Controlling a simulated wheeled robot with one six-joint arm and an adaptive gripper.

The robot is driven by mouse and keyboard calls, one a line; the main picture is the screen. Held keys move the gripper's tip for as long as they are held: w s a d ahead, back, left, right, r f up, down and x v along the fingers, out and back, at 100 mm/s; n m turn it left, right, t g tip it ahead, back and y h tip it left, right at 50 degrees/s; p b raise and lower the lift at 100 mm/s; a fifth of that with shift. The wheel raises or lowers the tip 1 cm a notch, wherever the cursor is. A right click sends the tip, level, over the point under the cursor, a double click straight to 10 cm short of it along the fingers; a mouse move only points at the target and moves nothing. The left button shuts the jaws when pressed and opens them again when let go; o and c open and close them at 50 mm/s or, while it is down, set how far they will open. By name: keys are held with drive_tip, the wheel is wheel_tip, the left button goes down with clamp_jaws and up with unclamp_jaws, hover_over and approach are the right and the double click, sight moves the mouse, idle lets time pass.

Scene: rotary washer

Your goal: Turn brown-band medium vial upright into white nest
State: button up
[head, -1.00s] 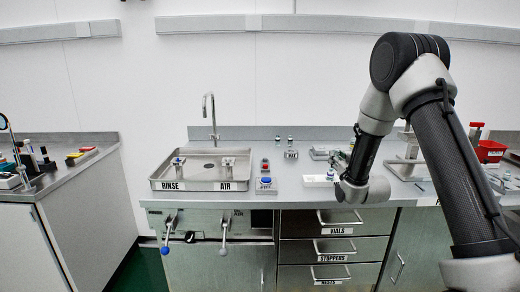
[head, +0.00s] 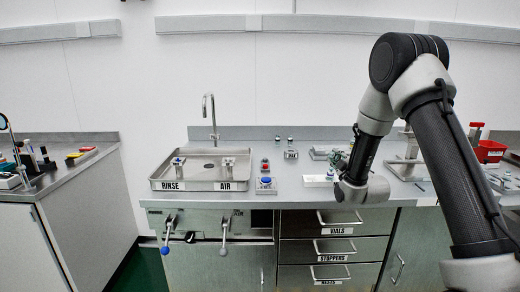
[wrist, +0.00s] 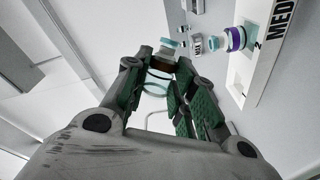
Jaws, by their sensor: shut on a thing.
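In the wrist view, my gripper (wrist: 157,75) has its green-padded fingers shut on the brown-band medium vial (wrist: 156,82). Its clear glass shows between the fingers, with a dark brown band and a pale cap at the far end. Its tilt relative to the counter is hard to judge. In the head view, my gripper (head: 338,160) is above the counter, close to a small white block (head: 316,181) that looks like the white nest. The vial is too small to make out there.
In the wrist view, a purple-band vial (wrist: 235,39) is at a white holder (wrist: 263,62) marked MED. In the head view, a steel rinse tray (head: 200,185) is left of a blue button (head: 265,182). A red bin (head: 490,151) stands far right.

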drive_tip(key=n, duration=1.2)
